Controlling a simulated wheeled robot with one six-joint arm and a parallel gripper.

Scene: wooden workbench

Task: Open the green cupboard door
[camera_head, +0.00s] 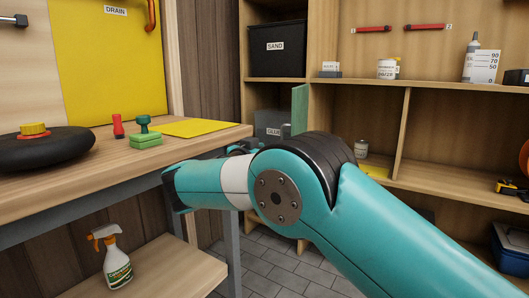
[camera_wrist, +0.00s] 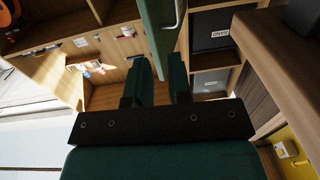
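The green cupboard door (camera_head: 300,108) stands swung out from the shelf unit in the head view, seen nearly edge-on; my arm hides its lower part. In the wrist view the door (camera_wrist: 158,35) is a narrow green panel with a pale metal handle (camera_wrist: 178,14) on its right side. My gripper (camera_wrist: 160,82) has its two dark green fingers apart, with a visible gap between them. The door's near end lines up with this gap; I cannot tell whether it is between the fingers or beyond them. In the head view my arm mostly hides the gripper.
A wooden workbench (camera_head: 60,185) stands at the left, with a black round object, stamps and a yellow sheet on top. A spray bottle (camera_head: 115,262) is on its lower shelf. A black SAND bin (camera_head: 277,50) and a grey bin sit in the shelf unit. Tiled floor shows below.

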